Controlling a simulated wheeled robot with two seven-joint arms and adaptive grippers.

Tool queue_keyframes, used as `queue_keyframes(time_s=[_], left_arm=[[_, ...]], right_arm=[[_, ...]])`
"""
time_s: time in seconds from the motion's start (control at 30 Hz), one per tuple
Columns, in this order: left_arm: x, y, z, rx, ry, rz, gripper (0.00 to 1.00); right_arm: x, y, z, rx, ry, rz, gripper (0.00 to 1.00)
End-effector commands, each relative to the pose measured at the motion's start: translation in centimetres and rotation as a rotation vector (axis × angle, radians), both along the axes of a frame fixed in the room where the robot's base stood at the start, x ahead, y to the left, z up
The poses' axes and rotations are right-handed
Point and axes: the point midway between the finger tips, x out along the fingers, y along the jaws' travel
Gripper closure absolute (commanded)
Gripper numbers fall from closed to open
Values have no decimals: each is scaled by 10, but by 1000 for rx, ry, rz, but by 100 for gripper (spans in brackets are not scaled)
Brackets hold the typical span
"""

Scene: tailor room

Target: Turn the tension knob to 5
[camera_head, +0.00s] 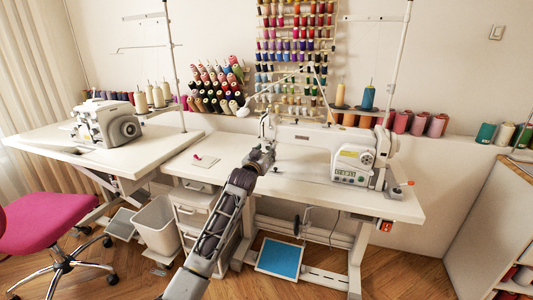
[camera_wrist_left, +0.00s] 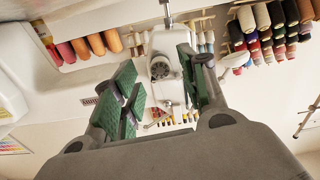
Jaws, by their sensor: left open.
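The white sewing machine (camera_head: 320,135) stands on the white table, and its display panel is at the right end. My left gripper (camera_head: 262,150) is at the left end of the machine, by its needle head. In the left wrist view my left gripper (camera_wrist_left: 160,88) is open, with green-padded fingers on both sides. Between them, farther off, the white machine head (camera_wrist_left: 165,75) shows a dark round part (camera_wrist_left: 160,69), which may be the tension knob. Its numbers are too small to read. In the head view my gripper hides part of the needle head. My right gripper is not in view.
The white table (camera_head: 400,207) has free room in front of the machine. A small pad with a pink item (camera_head: 204,160) lies left of my gripper. Thread stands rise behind, and a second machine (camera_head: 106,126) stands on the left table.

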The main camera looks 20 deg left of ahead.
Motion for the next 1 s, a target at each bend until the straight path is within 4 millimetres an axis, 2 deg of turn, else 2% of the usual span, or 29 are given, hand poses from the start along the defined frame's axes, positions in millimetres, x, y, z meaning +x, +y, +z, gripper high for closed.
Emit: queue_keyframes(time_s=[0.23, 0.63, 0.93, 1.0], left_arm=[[11, -1, 0, 0, 0, 0, 57], [13, -1, 0, 0, 0, 0, 58], [13, -1, 0, 0, 0, 0, 97], [13, -1, 0, 0, 0, 0, 100]], right_arm=[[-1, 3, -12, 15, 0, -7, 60], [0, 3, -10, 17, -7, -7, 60], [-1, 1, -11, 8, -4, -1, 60], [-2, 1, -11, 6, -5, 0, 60]])
